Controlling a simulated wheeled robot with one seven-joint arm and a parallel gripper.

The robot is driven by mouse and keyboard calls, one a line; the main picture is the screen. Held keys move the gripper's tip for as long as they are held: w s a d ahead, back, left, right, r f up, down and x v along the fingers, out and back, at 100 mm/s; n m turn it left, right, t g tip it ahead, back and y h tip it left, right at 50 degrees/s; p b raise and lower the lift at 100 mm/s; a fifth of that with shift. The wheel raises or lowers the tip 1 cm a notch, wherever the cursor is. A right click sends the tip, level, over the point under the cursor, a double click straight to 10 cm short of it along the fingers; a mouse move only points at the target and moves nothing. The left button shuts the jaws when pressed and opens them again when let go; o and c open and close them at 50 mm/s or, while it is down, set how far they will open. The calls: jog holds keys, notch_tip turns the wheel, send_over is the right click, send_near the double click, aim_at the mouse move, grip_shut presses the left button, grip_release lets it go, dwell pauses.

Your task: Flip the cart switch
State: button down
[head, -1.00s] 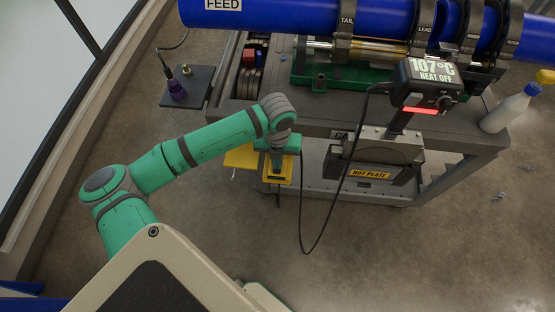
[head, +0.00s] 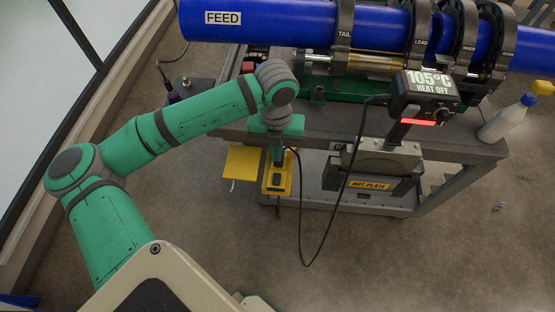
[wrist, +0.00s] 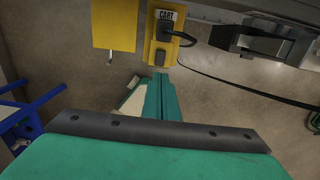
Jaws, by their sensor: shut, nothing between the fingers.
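The yellow cart switch box (head: 277,180), labelled CART, hangs on the near side of the cart (head: 335,130). In the wrist view the box (wrist: 151,48) shows a black plug with a cord under the label. A small dark rocker (wrist: 160,58) sits below the plug; its position is too small to tell. My gripper (head: 277,160) is shut and empty, in front of the box in the head view and covering its upper part. In the wrist view my gripper's closed fingertips (wrist: 161,76) appear just below the rocker, apart from it in the picture.
A yellow panel (head: 243,163) hangs left of the box. A black cable (head: 333,225) loops down to the right. The hot plate unit (head: 370,185) and its display (head: 425,92), reading 105°C HEAT OFF, are to the right. Blue pipe (head: 290,22) lies clamped above.

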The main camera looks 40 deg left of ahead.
jog(key=shift+a+r, duration=0.1)
jog(key=shift+r, duration=0.55)
